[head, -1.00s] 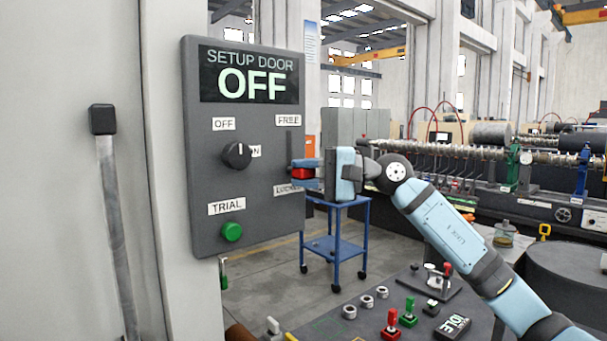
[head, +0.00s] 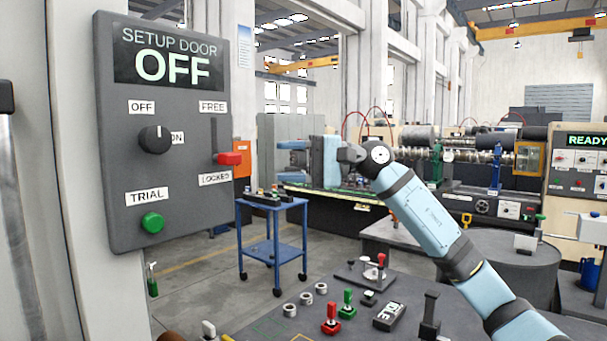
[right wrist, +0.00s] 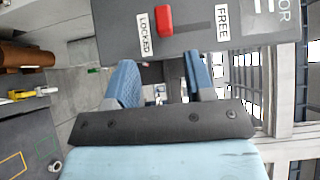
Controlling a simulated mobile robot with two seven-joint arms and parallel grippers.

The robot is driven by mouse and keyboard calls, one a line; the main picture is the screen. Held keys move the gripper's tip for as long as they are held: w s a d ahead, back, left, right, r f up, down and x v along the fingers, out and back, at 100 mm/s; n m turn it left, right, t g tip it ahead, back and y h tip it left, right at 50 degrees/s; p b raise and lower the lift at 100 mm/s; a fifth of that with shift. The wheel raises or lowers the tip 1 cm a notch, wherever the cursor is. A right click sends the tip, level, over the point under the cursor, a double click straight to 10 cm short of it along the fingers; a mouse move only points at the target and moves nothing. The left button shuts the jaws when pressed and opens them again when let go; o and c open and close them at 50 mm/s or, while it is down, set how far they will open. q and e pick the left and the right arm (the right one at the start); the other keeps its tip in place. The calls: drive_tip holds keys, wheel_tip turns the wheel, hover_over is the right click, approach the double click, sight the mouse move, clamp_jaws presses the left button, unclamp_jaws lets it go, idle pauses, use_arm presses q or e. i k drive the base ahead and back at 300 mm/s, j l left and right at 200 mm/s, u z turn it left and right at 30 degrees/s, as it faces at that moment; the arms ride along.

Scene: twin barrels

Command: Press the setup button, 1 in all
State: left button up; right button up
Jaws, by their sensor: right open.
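The grey SETUP DOOR panel (head: 182,92) hangs at the left of the head view, and its display reads OFF. Its green button (head: 152,222) sits below the TRIAL label and stands out from the panel. A black knob (head: 154,139) is above it. The red slide handle (head: 230,158) is at the lower, LOCKED end of its slot; it also shows in the right wrist view (right wrist: 164,21). My right gripper (head: 284,160) is open and empty, right of the panel and apart from the handle. My left gripper is out of view.
A dark bench (head: 290,325) in front carries red and green controls, metal rings and a small display. A blue trolley (head: 272,247) stands behind it. A vertical bar (head: 5,140) is at the far left. Space in front of the panel is clear.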

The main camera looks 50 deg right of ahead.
sight(153, 223)
drive_tip(key=k, duration=1)
